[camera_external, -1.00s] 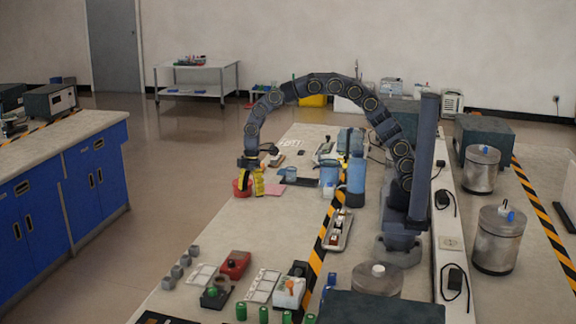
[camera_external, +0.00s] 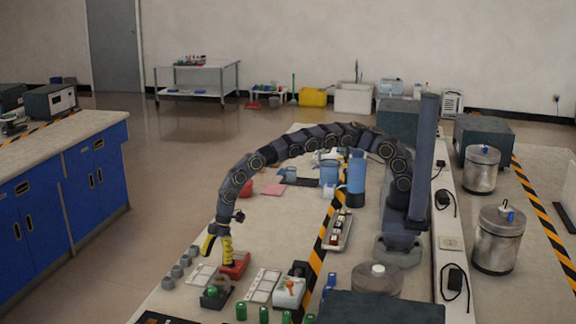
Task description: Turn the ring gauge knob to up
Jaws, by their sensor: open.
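My gripper (camera_external: 217,259) has yellow fingers, points down and is spread open at the near left of the bench. Its right finger is in front of or over the red box (camera_external: 238,263); I cannot tell if they touch. The finger hides the knob on top of this box. Close by are a dark box with a green knob (camera_external: 211,292) and a white box with an orange knob (camera_external: 289,288). I cannot tell which of these carries the ring gauge knob, and dial markings are too small to read.
Several small grey blocks (camera_external: 177,271) stand left of the red box, near the bench edge. White plates (camera_external: 262,286) lie between the boxes. Green cylinders (camera_external: 241,311) stand at the front. A tray of small items (camera_external: 338,232) and a blue bottle (camera_external: 356,178) are further right.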

